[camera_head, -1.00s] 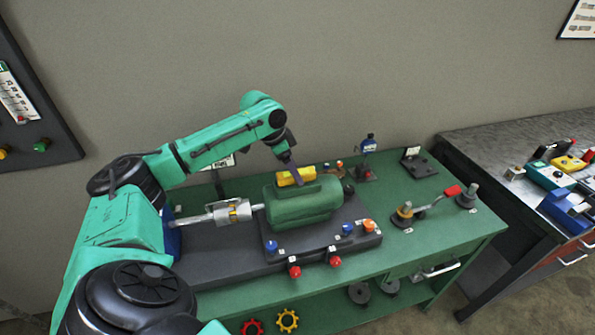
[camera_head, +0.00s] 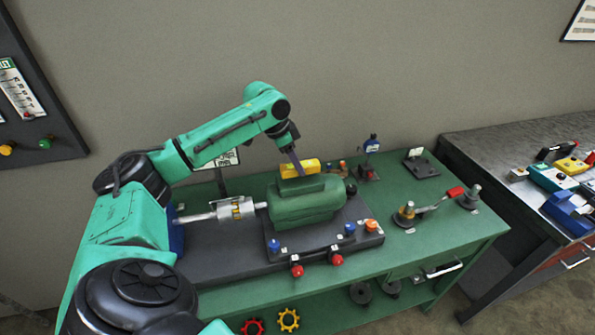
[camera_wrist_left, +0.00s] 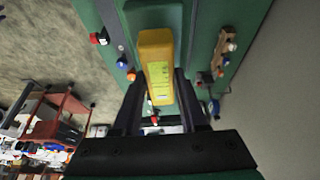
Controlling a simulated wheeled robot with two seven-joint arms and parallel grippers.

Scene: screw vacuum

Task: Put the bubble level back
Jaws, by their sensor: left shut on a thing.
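The bubble level is a yellow block (camera_head: 309,168) at the top of the green pump housing (camera_head: 305,207) in the head view. My left gripper (camera_head: 299,170) comes down on it from above and is shut on it. In the left wrist view the yellow level (camera_wrist_left: 157,65) sits between the two dark fingers (camera_wrist_left: 158,90), with the green housing behind it. I cannot tell whether the level touches the housing. My right gripper is not in view.
The green workbench (camera_head: 440,235) holds a clamp with a red handle (camera_head: 454,192), a black stand (camera_head: 420,167) and a small blue-topped device (camera_head: 371,145). A second bench (camera_head: 480,140) with several tools stands at the right. Bare green top lies at the front right.

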